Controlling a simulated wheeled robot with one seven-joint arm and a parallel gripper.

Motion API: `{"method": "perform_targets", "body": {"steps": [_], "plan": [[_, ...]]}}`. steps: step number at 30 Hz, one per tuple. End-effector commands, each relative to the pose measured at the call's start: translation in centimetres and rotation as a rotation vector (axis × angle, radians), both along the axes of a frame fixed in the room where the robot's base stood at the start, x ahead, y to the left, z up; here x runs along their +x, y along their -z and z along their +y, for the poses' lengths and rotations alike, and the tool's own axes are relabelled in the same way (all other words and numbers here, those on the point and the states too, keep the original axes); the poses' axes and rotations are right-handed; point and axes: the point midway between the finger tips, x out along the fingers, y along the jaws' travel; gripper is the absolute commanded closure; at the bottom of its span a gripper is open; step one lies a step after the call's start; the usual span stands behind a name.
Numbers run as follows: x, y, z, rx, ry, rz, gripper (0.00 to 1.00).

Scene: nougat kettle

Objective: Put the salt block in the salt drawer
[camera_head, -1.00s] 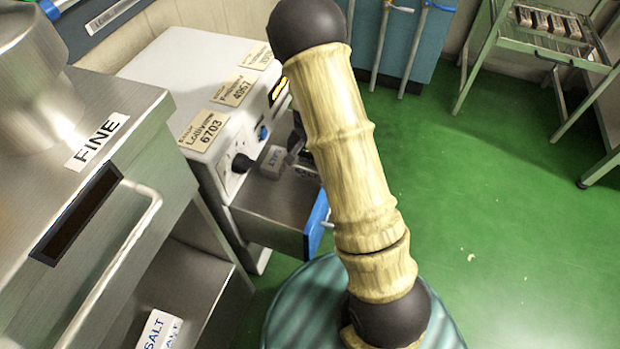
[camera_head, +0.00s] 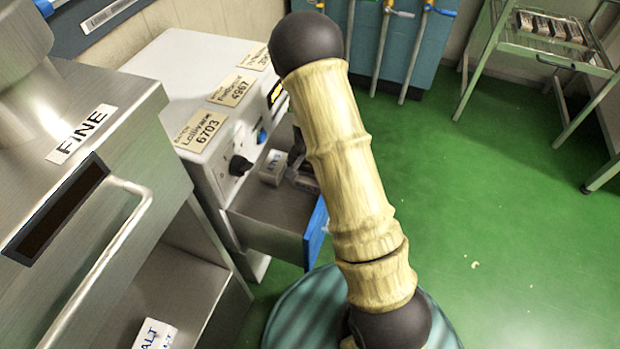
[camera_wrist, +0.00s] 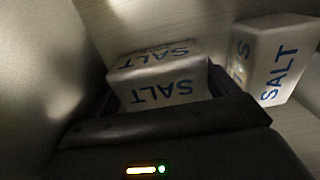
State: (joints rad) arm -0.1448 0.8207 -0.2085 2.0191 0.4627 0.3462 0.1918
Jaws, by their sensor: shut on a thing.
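My gripper (camera_wrist: 162,98) is shut on a white salt block (camera_wrist: 165,88) with blue SALT lettering; the block sits between the two dark fingers in the wrist view. A second salt block (camera_wrist: 275,62) stands right beside it, tilted in that view. In the head view an open metal drawer (camera_head: 268,222) with a blue front juts from the white machine. A white salt block (camera_head: 271,167) shows at the drawer's back, left of my gripper. My arm hides part of the drawer and most of the gripper. Whether the held block touches the drawer floor cannot be told.
The white machine (camera_head: 190,72) has labels on top and a black knob on its front.

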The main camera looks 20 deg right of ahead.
Motion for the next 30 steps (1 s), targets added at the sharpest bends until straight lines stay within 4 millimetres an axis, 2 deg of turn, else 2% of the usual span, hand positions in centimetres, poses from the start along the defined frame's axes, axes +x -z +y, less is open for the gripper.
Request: {"method": "perform_targets", "body": {"steps": [4,5,6,17,23,30], "plan": [[0.0,0.3,0.0,0.000,0.000,-0.001,0.59],[0.0,0.3,0.0,0.000,0.000,0.000,0.08],[0.0,0.3,0.0,0.000,0.000,0.000,0.05],[0.0,-0.1,0.0,0.000,0.000,0.000,0.05],[0.0,-2.5,0.0,0.001,0.000,-0.001,0.05],[0.0,-6.6,0.0,0.001,-0.001,-0.001,0.05]]}}
